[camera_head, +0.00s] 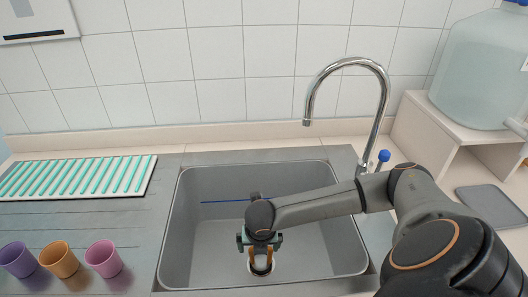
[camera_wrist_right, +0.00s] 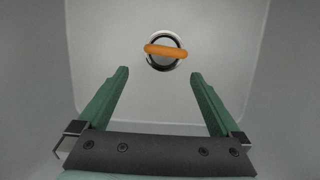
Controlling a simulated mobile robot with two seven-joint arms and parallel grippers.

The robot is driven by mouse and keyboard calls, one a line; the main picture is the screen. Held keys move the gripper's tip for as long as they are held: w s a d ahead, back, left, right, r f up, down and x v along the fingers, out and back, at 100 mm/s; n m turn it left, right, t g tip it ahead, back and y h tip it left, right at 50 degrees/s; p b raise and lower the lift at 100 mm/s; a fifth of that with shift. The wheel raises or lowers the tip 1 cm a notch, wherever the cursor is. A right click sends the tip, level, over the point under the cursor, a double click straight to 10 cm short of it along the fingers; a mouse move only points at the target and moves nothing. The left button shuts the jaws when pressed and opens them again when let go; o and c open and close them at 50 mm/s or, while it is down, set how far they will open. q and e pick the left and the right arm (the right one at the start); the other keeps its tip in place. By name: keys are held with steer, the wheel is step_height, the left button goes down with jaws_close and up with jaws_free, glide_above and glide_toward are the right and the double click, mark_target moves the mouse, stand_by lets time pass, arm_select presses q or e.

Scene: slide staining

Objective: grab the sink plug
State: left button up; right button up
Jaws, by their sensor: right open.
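The sink plug with an orange handle (camera_wrist_right: 166,50) sits at the round drain in the sink floor in the right wrist view. In the head view its orange handle (camera_head: 252,255) shows partly, below my right gripper (camera_head: 260,240), which hides the rest. My right gripper is open and empty, pointing down into the sink. Its two green fingers (camera_wrist_right: 160,73) are spread in the right wrist view. The handle lies just beyond the fingertips, crosswise, not between them. My left gripper is not in view.
The sink's grey walls (camera_head: 182,230) surround my right gripper. A chrome tap (camera_head: 384,100) arches behind my right arm. A thin blue line (camera_head: 222,201) shows inside the sink. Purple, orange and pink cups (camera_head: 103,260) and a green-striped rack (camera_head: 75,178) stand left.

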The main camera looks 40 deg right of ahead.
steer(key=b, duration=0.1)
glide_toward(261, 260)
steer(key=shift+a+f, duration=0.2)
steer(key=shift+f, duration=0.4)
steer(key=shift+w+d+b+x, duration=0.15)
steer(key=shift+b+x, duration=0.2)
steer(key=shift+x, duration=1.2)
steer(key=shift+w+d+b+x, duration=0.15)
steer(key=shift+b+x, duration=0.15)
steer(key=shift+x, duration=1.25)
steer(key=shift+r, duration=0.1)
steer(key=shift+s, duration=0.1)
